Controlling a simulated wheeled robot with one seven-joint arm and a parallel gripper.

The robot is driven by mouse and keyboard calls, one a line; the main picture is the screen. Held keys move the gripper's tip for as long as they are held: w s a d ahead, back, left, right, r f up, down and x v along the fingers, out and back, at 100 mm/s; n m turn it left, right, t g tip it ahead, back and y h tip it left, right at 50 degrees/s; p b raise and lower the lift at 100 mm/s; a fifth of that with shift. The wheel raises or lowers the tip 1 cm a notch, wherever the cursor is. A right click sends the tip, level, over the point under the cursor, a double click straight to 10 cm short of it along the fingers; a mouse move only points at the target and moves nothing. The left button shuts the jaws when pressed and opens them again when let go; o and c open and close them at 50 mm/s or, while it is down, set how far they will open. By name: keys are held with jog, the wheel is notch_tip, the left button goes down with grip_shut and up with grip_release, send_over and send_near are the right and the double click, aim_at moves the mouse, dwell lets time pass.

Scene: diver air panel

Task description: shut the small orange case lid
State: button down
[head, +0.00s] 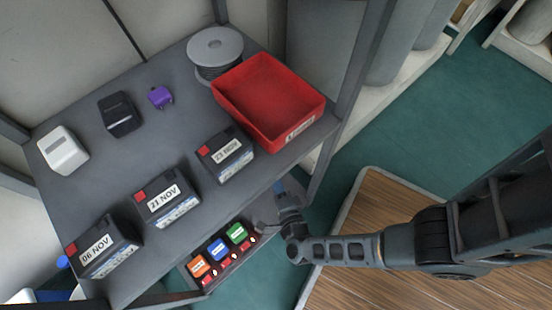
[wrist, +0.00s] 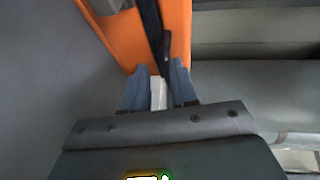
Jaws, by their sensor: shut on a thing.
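An orange body (wrist: 180,22), which looks like the orange case, fills the top middle of the wrist view. A dark strip with a dark knob-like end crosses it, and a grey part covers its upper left. My gripper (wrist: 159,92) has its blue fingers close together on a narrow white piece (wrist: 158,94) just below the orange edge. I cannot tell whether that piece belongs to the case or how far the lid stands open. In the head view my gripper (head: 279,187) is at the shelf's front edge, its tips partly hidden; I cannot make out the case there.
The upper shelf (head: 85,190) holds a red tray (head: 270,100), a cable reel (head: 215,48) and several labelled black boxes. Below it sits a panel with orange (head: 198,266), blue (head: 217,249) and green (head: 237,232) blocks. Open green floor (head: 425,130) lies to the right.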

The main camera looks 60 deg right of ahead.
jog(key=c, duration=1.4)
grip_release()
jog(key=shift+w+d+f, duration=0.15)
jog(key=shift+w+f, duration=0.1)
jog(key=shift+f, duration=0.15)
jog(key=shift+c, duration=0.6)
jog(key=p+v, duration=0.1)
jog(key=v, duration=0.6)
jog(key=shift+p, duration=0.3)
jog(key=shift+s+a+r, duration=0.2)
jog(key=shift+s+a, duration=0.05)
jog(key=shift+s, duration=0.1)
jog(key=shift+r, duration=0.1)
